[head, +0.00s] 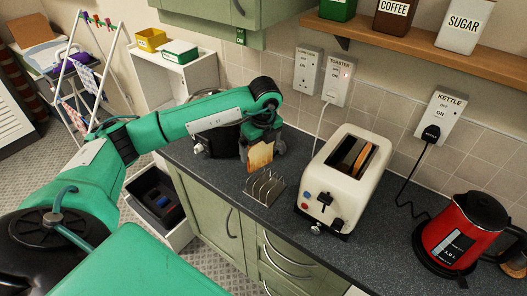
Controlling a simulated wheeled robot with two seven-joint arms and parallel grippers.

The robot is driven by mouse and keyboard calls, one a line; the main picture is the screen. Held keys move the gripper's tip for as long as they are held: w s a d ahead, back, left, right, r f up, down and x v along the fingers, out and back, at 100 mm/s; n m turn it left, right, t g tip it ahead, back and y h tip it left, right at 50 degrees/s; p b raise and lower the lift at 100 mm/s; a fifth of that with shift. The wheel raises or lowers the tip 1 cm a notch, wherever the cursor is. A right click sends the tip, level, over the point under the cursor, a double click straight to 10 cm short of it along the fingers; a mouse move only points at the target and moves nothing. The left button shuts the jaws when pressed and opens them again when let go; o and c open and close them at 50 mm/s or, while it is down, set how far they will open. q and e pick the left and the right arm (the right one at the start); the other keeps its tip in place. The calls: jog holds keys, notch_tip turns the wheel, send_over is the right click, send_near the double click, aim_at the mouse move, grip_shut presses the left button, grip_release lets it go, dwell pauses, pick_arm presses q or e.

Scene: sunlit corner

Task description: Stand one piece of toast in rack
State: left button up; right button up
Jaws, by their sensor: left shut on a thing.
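My left gripper (262,147) comes in over the counter and is shut on a slice of toast (260,157), which hangs below it. The fingertips are partly hidden by the wrist. A silver wire toast rack (264,188) stands on the counter, just in front of and below the toast. The toast's lower edge is close behind the rack; I cannot tell whether they touch. A cream toaster (326,193) stands to the right of the rack, with browned toast (352,154) showing in its slot. My right gripper is not in view.
A red kettle (462,232) with a black lid stands at the right of the dark counter (385,248). Cords run from the toaster and kettle to wall sockets. A shelf (428,38) with canisters is above. Bare counter lies between toaster and kettle.

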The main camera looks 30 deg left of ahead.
aim_at(258, 162)
pick_arm(q)
jog(key=n, duration=0.2)
jog(key=a+n, duration=0.1)
jog(key=shift+w+a+r, duration=0.1)
jog(key=shift+w+r, duration=0.05)
jog(key=shift+w, duration=0.1)
jog(key=shift+f+b, duration=0.9)
jog(key=shift+f, duration=1)
jog(key=shift+f+b, duration=1.55)
jog(key=shift+f, duration=0.5)
jog(key=o, duration=0.6)
